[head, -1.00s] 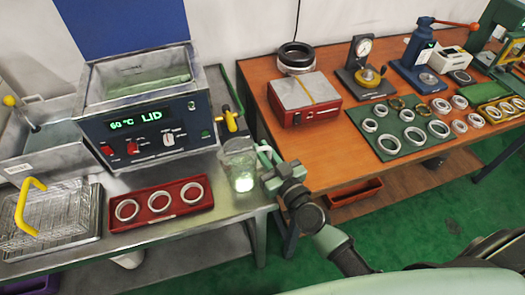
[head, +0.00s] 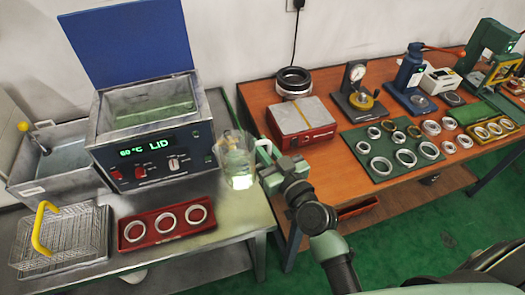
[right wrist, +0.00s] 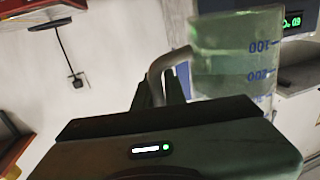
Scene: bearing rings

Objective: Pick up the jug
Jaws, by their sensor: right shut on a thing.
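The jug (head: 238,160) is a clear measuring vessel with blue volume marks and some pale liquid. In the head view it hangs above the metal bench, in front of the right side of the heated bath. My right gripper (head: 266,168) comes from the right and is shut on the jug's handle. In the right wrist view the jug (right wrist: 235,62) fills the upper right, its handle (right wrist: 165,65) between the fingers (right wrist: 163,88). Its marks look upside down there. My left gripper is not in view.
The heated bath (head: 150,150) with a raised blue lid (head: 128,42) stands behind left. A red tray of rings (head: 165,240) and a wire basket (head: 60,242) lie on the metal bench (head: 225,235). The wooden table (head: 330,165) at right holds a red box (head: 300,137) and ring mat.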

